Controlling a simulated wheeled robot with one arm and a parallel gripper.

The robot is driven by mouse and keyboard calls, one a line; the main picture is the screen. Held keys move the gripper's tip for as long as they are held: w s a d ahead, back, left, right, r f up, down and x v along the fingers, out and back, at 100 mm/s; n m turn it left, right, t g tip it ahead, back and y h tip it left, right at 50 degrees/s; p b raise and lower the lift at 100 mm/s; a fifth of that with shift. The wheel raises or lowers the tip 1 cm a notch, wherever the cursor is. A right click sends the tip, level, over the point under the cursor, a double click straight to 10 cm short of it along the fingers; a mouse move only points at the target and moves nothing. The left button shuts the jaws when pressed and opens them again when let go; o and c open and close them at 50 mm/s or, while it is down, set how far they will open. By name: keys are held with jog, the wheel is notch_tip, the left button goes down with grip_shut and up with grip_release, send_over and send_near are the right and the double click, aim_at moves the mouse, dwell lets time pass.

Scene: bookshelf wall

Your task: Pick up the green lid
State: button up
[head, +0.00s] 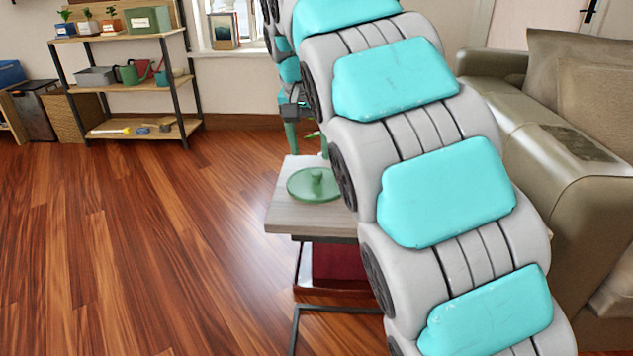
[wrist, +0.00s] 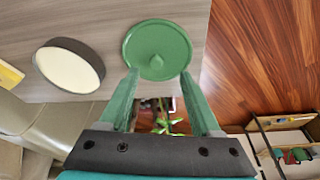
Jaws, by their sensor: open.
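The green lid (head: 312,186) is a round disc with a raised knob. It lies flat on the end of a small pale wood-topped table (head: 283,215) in the head view. In the wrist view the lid (wrist: 157,40) is at top centre, with its knob facing the camera. My gripper (wrist: 159,74) is open and empty, its two green fingertips spread at the lid's lower edge in that view. I cannot tell whether they touch it. In the head view my gripper (head: 291,130) shows beyond the lid, above the table, partly hidden by my arm.
A round dark-rimmed dish with a cream inside (wrist: 70,68) sits left of the lid on the table. A yellow item (wrist: 10,76) is at the left edge. Green leaves (wrist: 170,124) show between the fingers. A sofa (head: 540,120) stands right; open floor (head: 150,240) lies left.

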aim_at(317, 172)
jog(key=shift+x, duration=0.9)
jog(key=x, duration=0.5)
jog(key=shift+w+d+f, duration=0.15)
jog(key=shift+w+d, duration=0.2)
jog(key=shift+w, duration=0.1)
grip_shut()
